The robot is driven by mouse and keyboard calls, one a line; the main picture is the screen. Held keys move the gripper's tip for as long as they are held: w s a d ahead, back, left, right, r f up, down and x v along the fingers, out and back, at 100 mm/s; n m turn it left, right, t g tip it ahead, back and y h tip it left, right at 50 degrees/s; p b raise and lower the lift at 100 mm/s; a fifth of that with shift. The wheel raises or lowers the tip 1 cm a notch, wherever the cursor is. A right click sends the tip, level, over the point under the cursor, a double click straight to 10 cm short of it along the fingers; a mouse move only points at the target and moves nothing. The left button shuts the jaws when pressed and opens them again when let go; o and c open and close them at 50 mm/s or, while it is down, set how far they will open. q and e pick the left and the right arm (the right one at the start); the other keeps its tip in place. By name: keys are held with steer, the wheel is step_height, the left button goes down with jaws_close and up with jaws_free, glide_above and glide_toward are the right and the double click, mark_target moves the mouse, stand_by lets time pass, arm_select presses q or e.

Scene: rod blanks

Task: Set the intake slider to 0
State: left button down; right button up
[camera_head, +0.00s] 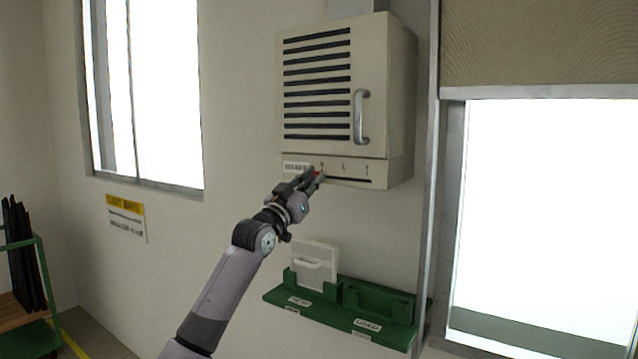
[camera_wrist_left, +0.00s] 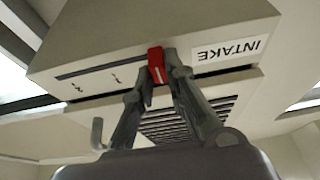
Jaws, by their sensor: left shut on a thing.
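The intake slider is a red knob (camera_wrist_left: 156,65) with a white mark, in a dark slot (camera_wrist_left: 95,69) on the underside strip of a beige wall unit (camera_head: 400,100). In the head view the strip has an INTAKE label (camera_head: 296,168) at its left and printed marks along the slot (camera_head: 350,180). My left gripper (camera_head: 316,178) is at the left part of the slot, near the first mark. In the left wrist view its fingers (camera_wrist_left: 157,70) are shut on the red knob, close beside the INTAKE label (camera_wrist_left: 227,50). My right gripper is not in view.
The unit has a louvred door with a metal handle (camera_head: 360,117) above the strip. Below, a green wall shelf (camera_head: 330,310) holds a white panel (camera_head: 315,266). Windows flank the unit. A green cart (camera_head: 40,270) stands far left.

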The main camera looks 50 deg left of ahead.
arm_select(q)
steer(key=shift+a, duration=0.1)
steer(key=c, duration=2)
jaws_free()
steer(key=o, duration=0.4)
steer(key=shift+a, duration=0.25)
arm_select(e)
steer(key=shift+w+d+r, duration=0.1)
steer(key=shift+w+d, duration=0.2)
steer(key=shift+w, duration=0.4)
arm_select(q)
steer(key=shift+d, duration=0.15)
steer(key=v, duration=1.2)
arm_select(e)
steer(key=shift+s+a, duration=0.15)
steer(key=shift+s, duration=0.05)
